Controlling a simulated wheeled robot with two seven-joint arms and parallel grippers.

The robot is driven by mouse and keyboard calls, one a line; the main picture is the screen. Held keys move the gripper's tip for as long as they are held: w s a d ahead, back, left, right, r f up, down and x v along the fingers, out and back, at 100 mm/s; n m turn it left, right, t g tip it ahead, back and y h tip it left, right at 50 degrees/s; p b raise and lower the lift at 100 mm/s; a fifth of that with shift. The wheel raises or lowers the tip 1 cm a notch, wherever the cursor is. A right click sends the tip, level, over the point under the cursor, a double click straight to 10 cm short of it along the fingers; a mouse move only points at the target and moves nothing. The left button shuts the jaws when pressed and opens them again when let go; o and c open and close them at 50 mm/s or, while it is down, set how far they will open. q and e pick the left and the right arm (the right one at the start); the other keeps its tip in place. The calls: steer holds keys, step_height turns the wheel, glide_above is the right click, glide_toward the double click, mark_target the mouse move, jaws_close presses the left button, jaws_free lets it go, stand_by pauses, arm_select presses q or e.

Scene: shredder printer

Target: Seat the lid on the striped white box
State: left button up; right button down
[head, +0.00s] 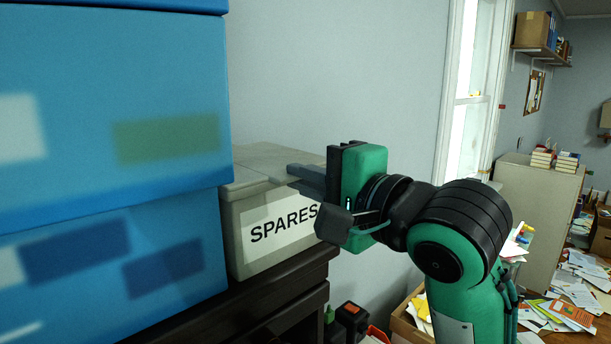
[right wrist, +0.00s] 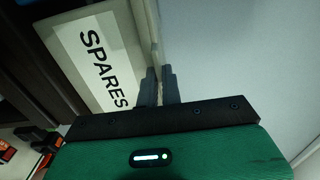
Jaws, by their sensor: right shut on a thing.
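An off-white box (head: 236,243) labelled SPARES stands on a dark cabinet top; I see no stripes on it. Its pale lid (head: 262,160) lies over the top; whether it sits fully down I cannot tell. My right gripper (head: 303,180) is at the lid's right end, its fingers shut on the lid's edge. In the right wrist view the fingertips (right wrist: 158,82) are close together with the pale edge between them, beside the SPARES label (right wrist: 92,60). The fingers hide part of that edge. My left gripper is not in view.
Large blue boxes (head: 110,110), one above the other, fill the left foreground beside the SPARES box. The dark cabinet (head: 250,315) ends just right of it. A wall is close behind. A cardboard box (head: 405,318) and scattered papers (head: 565,315) lie lower right.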

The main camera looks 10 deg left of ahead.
steer(key=shift+f, duration=0.35)
steer(key=c, duration=1.5)
jaws_free()
steer(key=shift+d, duration=0.1)
